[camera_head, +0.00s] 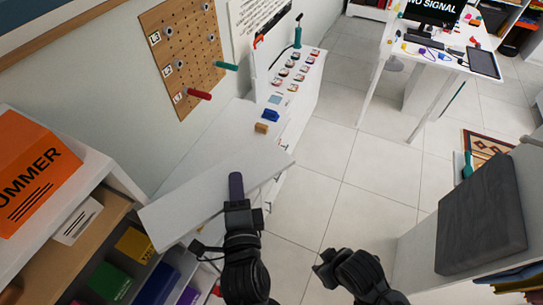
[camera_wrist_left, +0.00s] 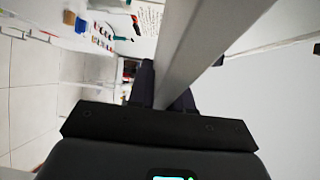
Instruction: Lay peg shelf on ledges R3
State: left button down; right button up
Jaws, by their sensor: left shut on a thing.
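A long pale grey-white board, which I take to be the peg shelf (camera_head: 190,203), hangs tilted across the left of the head view. My left gripper (camera_head: 237,190) is shut on its near edge, right of its middle. In the left wrist view the board (camera_wrist_left: 205,45) runs edge-on between the two dark fingers (camera_wrist_left: 163,92). My right gripper (camera_head: 327,268) is low in the head view, apart from the board and with no object seen in it; its jaw opening is unclear. I cannot make out any ledges marked R3.
A white cabinet (camera_head: 95,168) at left holds coloured boxes, with an orange box (camera_head: 35,170) on top. A pegboard (camera_head: 182,50) with red and teal pegs is on the wall. A dark cushion (camera_head: 482,215) lies at right. The tiled floor (camera_head: 320,200) between is clear.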

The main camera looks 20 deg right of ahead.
pick_arm(q)
jog(key=s+a+f+n+y+p, duration=0.3)
jog(key=s+a+f+y+p, duration=0.15)
jog(key=s+a, duration=0.5)
jog(key=s+a+f+n+y+p, duration=0.3)
jog(key=s+a+f, duration=0.35)
jog(key=a, duration=0.65)
pick_arm(e)
notch_tip(320, 180, up, 9)
pick_arm(q)
jog(key=shift+m, duration=0.5)
jog(key=w+a+b, duration=0.2)
jog(key=w+a, duration=0.2)
jog(key=w, duration=0.1)
jog(key=w+a+b, duration=0.3)
jog(key=w+a, duration=0.1)
jog(key=w+a+b, duration=0.2)
jog(key=w+a, duration=0.2)
jog(key=w, duration=0.1)
jog(key=shift+w+a+b, duration=0.3)
jog(key=shift+a, duration=0.1)
jog(key=shift+w+a+f, duration=0.15)
jog(key=shift+f, duration=0.05)
jog(key=shift+f+b, duration=0.5)
jog(key=shift+f, duration=0.65)
pick_arm(e)
notch_tip(320, 180, down, 9)
jog(key=shift+f, duration=0.1)
